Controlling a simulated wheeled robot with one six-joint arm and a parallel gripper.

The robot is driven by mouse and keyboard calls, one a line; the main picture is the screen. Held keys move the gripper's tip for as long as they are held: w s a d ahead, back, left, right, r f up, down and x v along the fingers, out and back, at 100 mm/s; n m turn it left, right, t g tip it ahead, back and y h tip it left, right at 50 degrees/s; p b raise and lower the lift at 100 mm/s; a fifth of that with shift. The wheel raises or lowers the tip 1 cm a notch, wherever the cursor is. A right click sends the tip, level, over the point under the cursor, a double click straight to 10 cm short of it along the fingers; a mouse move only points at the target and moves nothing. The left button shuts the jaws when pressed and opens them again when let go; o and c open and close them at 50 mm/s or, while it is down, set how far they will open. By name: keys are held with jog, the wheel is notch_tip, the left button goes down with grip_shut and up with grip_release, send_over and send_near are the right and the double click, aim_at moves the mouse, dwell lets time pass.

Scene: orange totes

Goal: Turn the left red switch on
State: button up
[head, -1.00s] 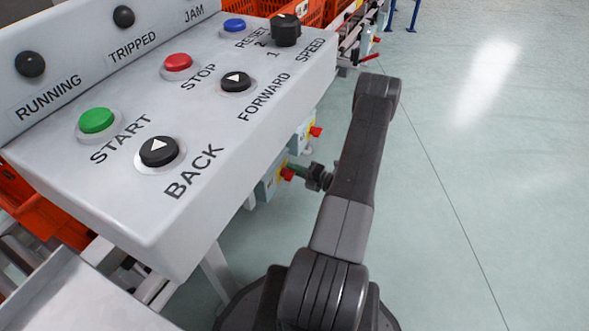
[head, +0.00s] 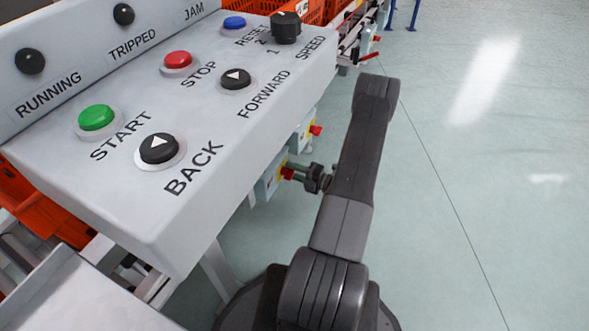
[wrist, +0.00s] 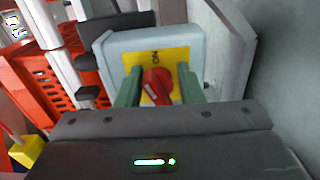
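The left red switch (head: 287,173) is on a grey box with a yellow plate (head: 269,187), below the control panel in the head view. In the wrist view the red switch (wrist: 157,86) stands on its yellow plate (wrist: 178,61), its handle slanted, with a dark mark above it. My gripper (head: 296,172) is right at the left switch. Its two green fingers (wrist: 159,92) stand either side of the red handle, with narrow yellow gaps showing, so it looks open around it. Another red switch (head: 316,130) is on a box farther back.
The grey control panel (head: 215,140) with several buttons overhangs the switch boxes on the left. Orange totes (wrist: 30,85) and a rail frame are left of the switch in the wrist view. The floor (head: 490,210) to the right is clear.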

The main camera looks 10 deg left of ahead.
jog(key=shift+w, duration=0.1)
jog(key=shift+d+r, duration=0.1)
jog(key=shift+d, duration=0.3)
jog(key=p+v, duration=0.3)
jog(key=v, duration=1)
jog(key=b+x, duration=0.3)
jog(key=x, duration=1)
jog(key=shift+w+a, duration=0.2)
jog(key=shift+a, duration=0.15)
jog(key=shift+d, duration=0.15)
